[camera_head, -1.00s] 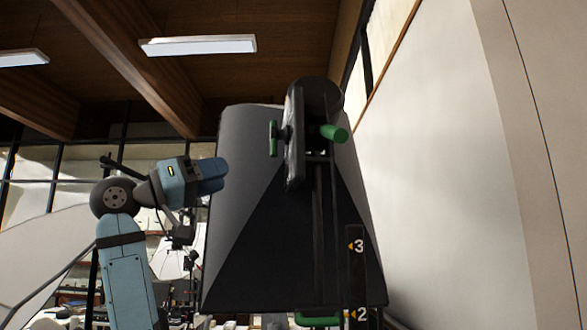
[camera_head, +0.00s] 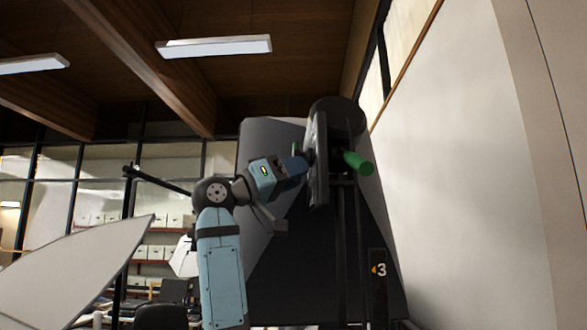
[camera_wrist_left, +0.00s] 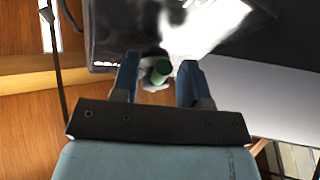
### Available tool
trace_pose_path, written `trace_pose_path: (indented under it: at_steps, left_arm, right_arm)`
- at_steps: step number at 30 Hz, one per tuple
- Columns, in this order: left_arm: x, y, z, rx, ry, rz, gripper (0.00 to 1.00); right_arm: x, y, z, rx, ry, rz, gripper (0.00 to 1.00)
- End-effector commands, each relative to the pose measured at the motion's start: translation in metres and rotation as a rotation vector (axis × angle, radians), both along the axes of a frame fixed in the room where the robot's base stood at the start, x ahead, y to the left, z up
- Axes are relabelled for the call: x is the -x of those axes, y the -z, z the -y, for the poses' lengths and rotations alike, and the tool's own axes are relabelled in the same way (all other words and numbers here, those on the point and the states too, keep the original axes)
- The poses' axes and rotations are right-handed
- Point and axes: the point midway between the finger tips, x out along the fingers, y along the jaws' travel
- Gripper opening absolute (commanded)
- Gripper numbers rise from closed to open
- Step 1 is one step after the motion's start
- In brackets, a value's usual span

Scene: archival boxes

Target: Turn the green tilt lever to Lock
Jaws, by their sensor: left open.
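My left gripper (camera_head: 303,164) is at the left face of the upright black head plate (camera_head: 319,185) in the head view. It covers most of the green lever there. A second green handle (camera_head: 358,162) sticks out to the right of the plate. No Lock marking can be read. My right gripper is out of view.
A large dark panel (camera_head: 270,265) stands behind the head. A scale strip (camera_head: 379,270) marked 3 is below right. A pale tilted panel (camera_head: 75,262) is at lower left.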

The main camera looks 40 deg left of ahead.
Motion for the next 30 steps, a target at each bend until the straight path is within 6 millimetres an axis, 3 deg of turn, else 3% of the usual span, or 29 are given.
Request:
trace_pose_path:
  at_steps: [7,12,13,20,30]
  left_arm:
    - [-0.001,0.0,0.0,0.0,0.0,0.0,0.41]
    - [-0.001,0.0,0.0,0.0,0.0,0.0,0.02]
    - [0.0,0.0,0.0,0.0,0.0,0.0,0.0]
    - [-0.002,0.004,-0.001,-0.027,-0.001,0.026,0.0]
    - [-0.01,0.005,-0.008,-0.203,0.0,0.236,0.0]
  right_arm:
    - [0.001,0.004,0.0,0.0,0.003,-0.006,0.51]
    - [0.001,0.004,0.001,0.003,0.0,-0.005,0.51]
    - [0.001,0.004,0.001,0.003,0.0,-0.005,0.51]
    - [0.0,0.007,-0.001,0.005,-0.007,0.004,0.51]
    - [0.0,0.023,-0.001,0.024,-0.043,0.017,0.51]
